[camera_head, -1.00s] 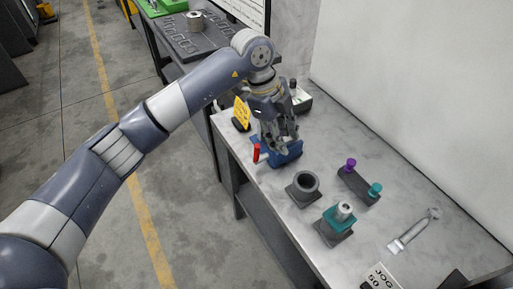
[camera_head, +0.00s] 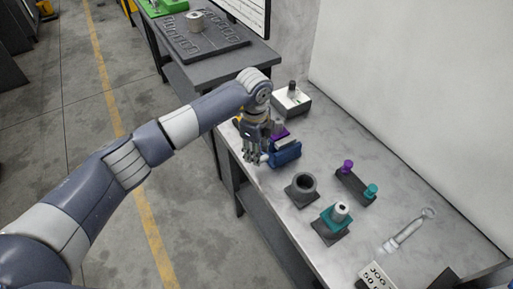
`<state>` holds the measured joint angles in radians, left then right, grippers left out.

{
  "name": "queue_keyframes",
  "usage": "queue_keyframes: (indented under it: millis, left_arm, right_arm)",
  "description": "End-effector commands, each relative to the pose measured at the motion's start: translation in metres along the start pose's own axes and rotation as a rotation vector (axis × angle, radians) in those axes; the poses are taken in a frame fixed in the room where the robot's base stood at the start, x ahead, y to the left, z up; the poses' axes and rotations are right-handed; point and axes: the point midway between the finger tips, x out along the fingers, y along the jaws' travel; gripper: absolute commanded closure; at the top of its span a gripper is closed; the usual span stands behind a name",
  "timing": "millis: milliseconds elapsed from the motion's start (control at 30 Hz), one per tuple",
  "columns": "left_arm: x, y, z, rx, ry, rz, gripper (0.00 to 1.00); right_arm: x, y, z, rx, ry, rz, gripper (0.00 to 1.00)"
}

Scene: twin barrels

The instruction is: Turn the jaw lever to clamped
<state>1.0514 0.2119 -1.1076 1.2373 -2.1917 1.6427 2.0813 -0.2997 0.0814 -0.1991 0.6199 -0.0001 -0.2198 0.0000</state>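A blue vise (camera_head: 288,154) stands on the near bench beside its left edge. A purple part (camera_head: 281,133) shows at the back of the vise, next to my gripper. My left gripper (camera_head: 255,159) points down at the left end of the vise, where the red-handled lever stood in the earlier view. The lever is now hidden behind the fingers, so I cannot tell its position or whether the fingers touch it. The finger gap is too small to read. My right gripper is not in view.
A dark ring-shaped holder (camera_head: 303,186), a teal-based fixture (camera_head: 335,219), a stand with purple and teal knobs (camera_head: 355,184) and a wrench (camera_head: 408,231) lie to the right on the bench. A white box (camera_head: 291,101) stands behind. A yellow sign is mostly hidden.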

Motion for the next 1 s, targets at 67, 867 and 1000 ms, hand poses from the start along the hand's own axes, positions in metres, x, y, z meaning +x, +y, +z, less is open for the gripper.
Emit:
queue_keyframes:
  millis: [67,867,1000]
  left_arm:
    - [0.0022,-0.0002,-0.0001,0.000,0.000,-0.001,0.65]
    - [0.0034,0.0014,-0.0026,0.006,-0.026,-0.020,1.00]
    - [0.0048,0.0038,-0.0062,0.010,-0.081,-0.057,1.00]
  right_arm:
    - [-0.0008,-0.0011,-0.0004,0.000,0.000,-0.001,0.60]
    - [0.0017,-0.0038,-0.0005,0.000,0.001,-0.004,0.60]
    - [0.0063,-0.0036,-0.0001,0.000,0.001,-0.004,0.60]
